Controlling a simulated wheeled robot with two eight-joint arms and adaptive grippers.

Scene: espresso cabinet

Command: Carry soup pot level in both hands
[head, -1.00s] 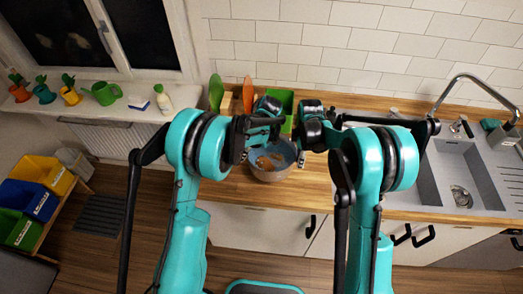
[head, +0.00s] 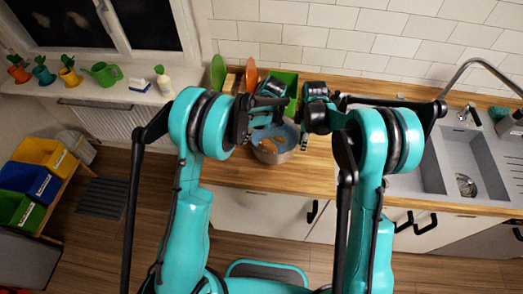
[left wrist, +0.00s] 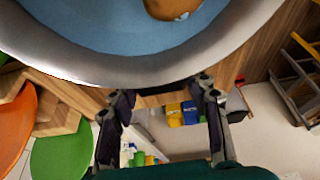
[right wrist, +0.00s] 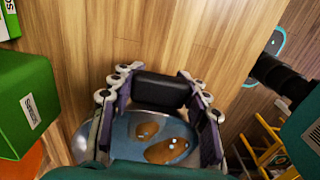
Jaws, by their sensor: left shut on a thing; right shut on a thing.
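The soup pot (head: 273,150) is grey metal with a blue inside and brown pieces in it. In the head view it appears over the wooden counter near its front edge; I cannot tell whether it touches the counter. My left gripper (left wrist: 165,92) is shut on a black handle of the pot, whose rim (left wrist: 150,70) fills the top of the left wrist view. My right gripper (right wrist: 155,85) is shut on the other black handle; the pot (right wrist: 100,145) shows below it in the right wrist view. The pot looks roughly level. My arms partly hide both grippers in the head view.
A green box (head: 285,83), an orange board (head: 251,75) and a green board (head: 217,73) stand behind the pot by the tiled wall. The sink (head: 433,172) and faucet (head: 460,75) are at the right. The counter (head: 235,173) is bare in front and left of the pot.

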